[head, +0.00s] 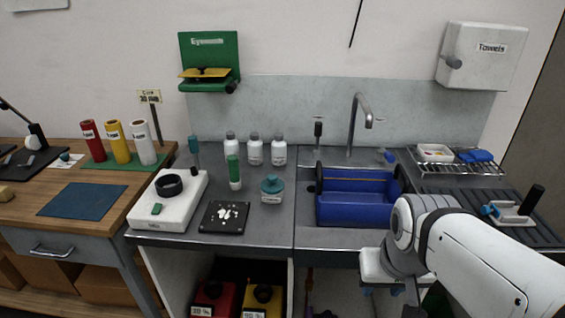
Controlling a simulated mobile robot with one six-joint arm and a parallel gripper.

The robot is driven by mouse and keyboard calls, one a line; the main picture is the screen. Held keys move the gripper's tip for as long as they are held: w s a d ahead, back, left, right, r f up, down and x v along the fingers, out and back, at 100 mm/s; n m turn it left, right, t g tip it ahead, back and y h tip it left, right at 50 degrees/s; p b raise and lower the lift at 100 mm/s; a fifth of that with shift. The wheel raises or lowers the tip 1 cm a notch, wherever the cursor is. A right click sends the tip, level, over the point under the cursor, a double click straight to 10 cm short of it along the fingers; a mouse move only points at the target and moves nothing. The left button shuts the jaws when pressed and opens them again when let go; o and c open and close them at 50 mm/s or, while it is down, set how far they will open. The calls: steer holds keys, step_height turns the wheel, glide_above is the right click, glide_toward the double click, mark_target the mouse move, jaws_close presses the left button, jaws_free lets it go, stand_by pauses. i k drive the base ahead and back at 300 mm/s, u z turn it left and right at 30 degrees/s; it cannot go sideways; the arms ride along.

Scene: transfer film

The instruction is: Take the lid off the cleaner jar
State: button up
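The lid sits on the jar. Its label is too small to read, so I cannot confirm that it is the cleaner jar. My gripper (383,292) is at the lower right, below and in front of the counter edge, well apart from the jar. Its fingers are mostly hidden or cut off by the frame edge, so I cannot tell whether it is open or shut.
A green-capped bottle (234,174) stands just left of the jar, with white bottles (255,152) behind. A black tray (210,227) with white pieces and a white device (151,215) lie further left. A blue basin (355,215) is to the right, under the tap (352,125).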

mark_target(272, 185)
steer(key=z, duration=2)
steer(key=k, duration=0.65)
steer(key=u, duration=2.45)
steer(key=i, duration=1)
steer(key=u, duration=0.1)
